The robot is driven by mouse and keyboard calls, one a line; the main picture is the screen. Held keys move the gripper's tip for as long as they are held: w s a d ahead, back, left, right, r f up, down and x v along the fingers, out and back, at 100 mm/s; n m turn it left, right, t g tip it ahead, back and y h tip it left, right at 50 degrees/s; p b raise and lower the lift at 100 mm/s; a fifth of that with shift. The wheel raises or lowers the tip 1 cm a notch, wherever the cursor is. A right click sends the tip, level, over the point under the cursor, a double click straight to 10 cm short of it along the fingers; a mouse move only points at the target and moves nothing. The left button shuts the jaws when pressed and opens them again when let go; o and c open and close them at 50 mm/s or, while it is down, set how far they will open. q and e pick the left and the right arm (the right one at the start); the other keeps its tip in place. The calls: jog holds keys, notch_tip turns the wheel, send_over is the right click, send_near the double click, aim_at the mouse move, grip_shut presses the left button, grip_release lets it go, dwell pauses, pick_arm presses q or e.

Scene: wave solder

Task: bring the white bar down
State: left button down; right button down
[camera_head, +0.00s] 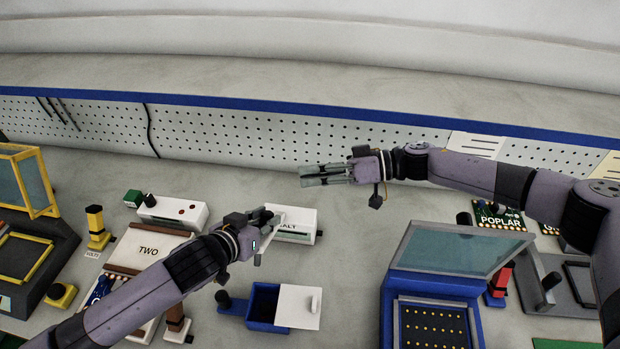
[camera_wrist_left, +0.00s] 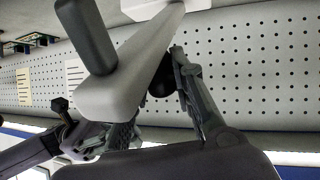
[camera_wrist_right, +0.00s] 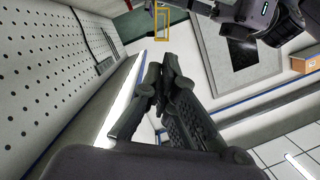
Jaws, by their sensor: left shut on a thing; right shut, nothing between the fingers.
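The white bar (camera_head: 262,249) shows beside my left gripper (camera_head: 266,216) in the head view, tilted above the table near a white box (camera_head: 297,222) with partly hidden lettering. In the left wrist view the white bar (camera_wrist_left: 135,72) runs large and slanted across the picture, with a dark cylinder (camera_wrist_left: 86,36) on its near end. My left gripper is shut on the bar; a dark round part shows between the fingers, and the exact contact is partly hidden. My right gripper (camera_head: 303,175) is shut and empty, raised above the table behind the white box.
A blue box (camera_head: 262,303) with a white lid (camera_head: 298,306) stands in front. A board marked TWO (camera_head: 149,249) lies left, and a blue machine with a glass cover (camera_head: 452,250) stands right. A pegboard (camera_head: 240,134) runs along the back. Table between box and blue machine is clear.

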pick_arm(q)
jog(key=shift+f, duration=0.1)
pick_arm(e)
jog(key=s+a+f, duration=0.1)
jog(key=a+f, duration=0.4)
jog(key=a, duration=0.2)
jog(key=shift+s+a, duration=0.25)
jog(key=shift+s, duration=0.1)
jog(key=shift+s+a+f, duration=0.2)
jog(key=shift+s+f, duration=0.45)
jog(key=shift+s, duration=0.2)
pick_arm(q)
jog(key=c, duration=1.8)
grip_release()
jog(key=o, duration=0.4)
jog(key=shift+o, duration=0.3)
pick_arm(e)
jog(key=shift+w+r, duration=0.1)
jog(key=shift+w, duration=0.05)
